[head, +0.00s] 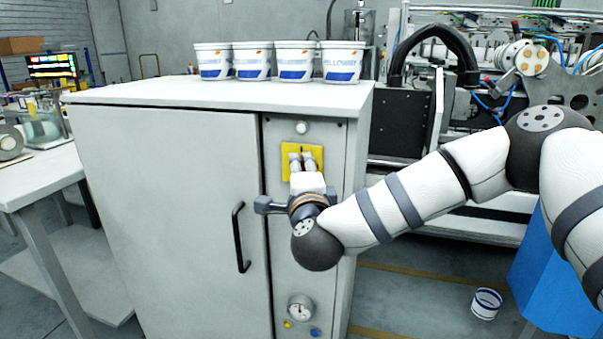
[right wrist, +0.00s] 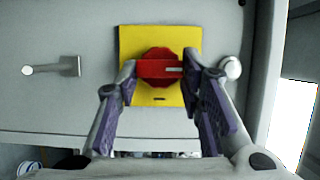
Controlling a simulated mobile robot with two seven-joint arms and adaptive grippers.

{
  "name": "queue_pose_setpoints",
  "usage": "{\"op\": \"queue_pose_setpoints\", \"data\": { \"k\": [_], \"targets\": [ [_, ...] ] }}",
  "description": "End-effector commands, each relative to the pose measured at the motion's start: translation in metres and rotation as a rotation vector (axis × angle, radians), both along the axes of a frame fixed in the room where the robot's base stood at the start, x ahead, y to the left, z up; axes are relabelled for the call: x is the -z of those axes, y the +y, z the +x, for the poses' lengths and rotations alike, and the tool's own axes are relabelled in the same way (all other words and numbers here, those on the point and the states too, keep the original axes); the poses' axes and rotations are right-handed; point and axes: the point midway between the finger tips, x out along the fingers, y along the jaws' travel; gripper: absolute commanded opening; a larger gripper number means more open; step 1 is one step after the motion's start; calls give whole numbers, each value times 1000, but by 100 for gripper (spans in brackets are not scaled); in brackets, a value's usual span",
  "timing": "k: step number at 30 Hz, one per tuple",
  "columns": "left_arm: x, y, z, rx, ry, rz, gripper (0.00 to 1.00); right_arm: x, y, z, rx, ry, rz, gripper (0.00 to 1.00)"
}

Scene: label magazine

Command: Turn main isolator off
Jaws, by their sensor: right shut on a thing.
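The main isolator is a red rotary knob (right wrist: 160,68) on a yellow plate (right wrist: 190,38) on the grey cabinet's front panel. In the head view the yellow plate (head: 290,149) shows, but my gripper hides the knob. My right gripper (head: 302,160) reaches straight at the plate. In the right wrist view my right gripper (right wrist: 160,72) has one finger on each side of the red handle bar and is shut on it. A white mark on the bar points to the right in that view. My left gripper is not in view.
Several white tubs (head: 253,62) stand on the cabinet top (head: 150,93). The cabinet door has a black handle (head: 238,238) left of my arm. A gauge (head: 300,307) sits low on the panel. A round white button (head: 302,128) is above the plate.

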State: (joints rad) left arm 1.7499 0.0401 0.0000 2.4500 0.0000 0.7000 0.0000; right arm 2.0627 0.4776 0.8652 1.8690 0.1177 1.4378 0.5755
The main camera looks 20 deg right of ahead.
Motion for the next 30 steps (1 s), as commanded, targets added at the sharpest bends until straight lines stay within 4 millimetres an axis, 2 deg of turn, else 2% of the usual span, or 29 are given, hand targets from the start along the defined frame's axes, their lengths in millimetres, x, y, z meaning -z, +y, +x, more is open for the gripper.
{"op": "queue_pose_setpoints", "data": {
  "k": [1,2,3,4,14,17,24,30],
  "targets": [
    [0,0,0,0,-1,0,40,-2,1,0,-2,-3,-2,7],
    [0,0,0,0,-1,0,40,-2,1,0,-2,-3,-2,42],
    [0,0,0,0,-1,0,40,-1,1,0,-2,-3,-2,51],
    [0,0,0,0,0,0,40,-1,1,0,-2,-3,-1,55],
    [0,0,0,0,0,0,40,0,2,-4,-2,0,0,55],
    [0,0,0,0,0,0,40,-1,6,-22,-5,0,-1,55],
    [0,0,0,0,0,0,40,-1,19,-85,-6,0,-1,55],
    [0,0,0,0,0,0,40,-1,25,-114,-3,-1,0,55]
  ]
}}
